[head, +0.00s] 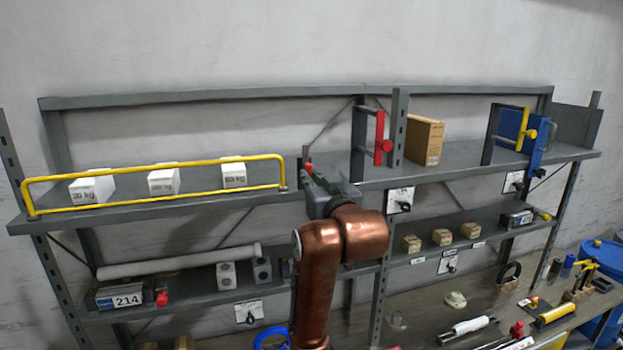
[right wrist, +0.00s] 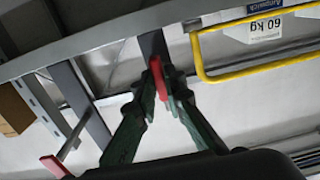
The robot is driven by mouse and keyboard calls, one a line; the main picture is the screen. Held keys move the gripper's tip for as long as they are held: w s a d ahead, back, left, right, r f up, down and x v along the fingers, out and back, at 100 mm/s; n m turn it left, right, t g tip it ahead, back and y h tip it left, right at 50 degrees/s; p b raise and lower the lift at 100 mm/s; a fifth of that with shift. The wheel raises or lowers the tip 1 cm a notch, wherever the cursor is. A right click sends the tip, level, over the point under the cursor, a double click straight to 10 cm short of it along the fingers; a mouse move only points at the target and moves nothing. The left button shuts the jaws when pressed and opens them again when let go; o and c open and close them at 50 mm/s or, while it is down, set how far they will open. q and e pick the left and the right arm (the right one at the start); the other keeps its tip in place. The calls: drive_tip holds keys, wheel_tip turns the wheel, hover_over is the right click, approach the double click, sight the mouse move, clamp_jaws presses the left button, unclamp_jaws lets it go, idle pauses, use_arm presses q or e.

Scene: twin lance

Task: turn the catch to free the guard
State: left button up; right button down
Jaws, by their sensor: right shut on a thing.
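The guard is a yellow rail (head: 155,198) along the front of the upper left shelf; it spans low across the white boxes. Its right end also shows in the right wrist view (right wrist: 197,62). The red catch (right wrist: 158,82) is on a grey upright beside that end. Only its tip (head: 308,168) shows in the head view. My right gripper (right wrist: 164,84) is shut on the catch, one green finger on each side of it. In the head view my right gripper (head: 320,182) is partly hidden by my copper arm. My left gripper is not in view.
White boxes (head: 163,181) stand behind the rail. A second red handle (head: 383,144) on a grey frame and a cardboard box (head: 424,141) stand to the right. A blue panel with a yellow handle (head: 524,128) is farther right. The lower shelf (head: 200,290) holds a pipe and small blocks.

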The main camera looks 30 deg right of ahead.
drive_tip(key=c, duration=2)
unclamp_jaws()
drive_tip(key=v, duration=1.2)
drive_tip(key=shift+f, duration=0.1)
